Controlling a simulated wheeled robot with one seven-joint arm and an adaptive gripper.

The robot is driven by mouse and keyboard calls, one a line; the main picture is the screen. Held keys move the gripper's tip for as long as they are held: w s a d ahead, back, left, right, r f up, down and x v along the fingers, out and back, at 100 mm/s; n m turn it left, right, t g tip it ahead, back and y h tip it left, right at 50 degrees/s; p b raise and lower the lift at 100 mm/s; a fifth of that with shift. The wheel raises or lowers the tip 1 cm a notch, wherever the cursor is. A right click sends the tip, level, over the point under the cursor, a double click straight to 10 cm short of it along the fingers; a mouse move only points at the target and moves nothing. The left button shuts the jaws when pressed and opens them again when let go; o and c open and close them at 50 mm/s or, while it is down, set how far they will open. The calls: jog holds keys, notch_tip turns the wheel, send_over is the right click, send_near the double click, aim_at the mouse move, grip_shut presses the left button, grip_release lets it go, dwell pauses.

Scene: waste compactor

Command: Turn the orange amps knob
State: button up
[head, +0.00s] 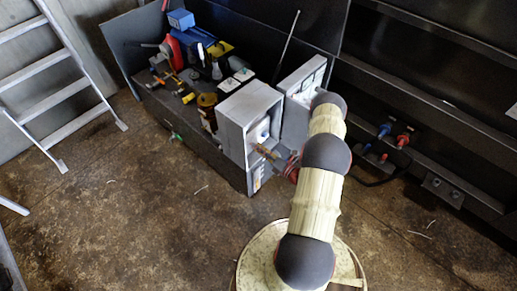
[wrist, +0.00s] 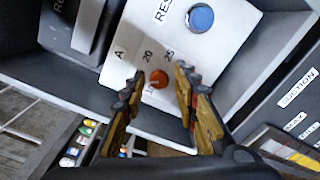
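The orange amps knob (wrist: 159,78) is a small round knob on a white panel (wrist: 122,68) in the wrist view, near the printed numbers 20 and 25 and a letter A. My gripper (wrist: 158,76) is open, with one brown finger left of the knob and one right of it. The knob shows between the fingertips; I cannot tell whether they touch it. In the head view my gripper (head: 266,151) is at the open front of a grey box (head: 236,106); the knob is hidden there.
A blue button (wrist: 200,17) sits above the knob on the panel, with a dark switch (wrist: 88,25) to its left. The grey box walls surround the panel closely. A dark bench (head: 150,97) holds tools and bottles. A ladder (head: 62,90) leans at the left.

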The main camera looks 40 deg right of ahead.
jog(key=shift+o, duration=0.4)
jog(key=s, duration=1.2)
jog(key=shift+d, duration=0.4)
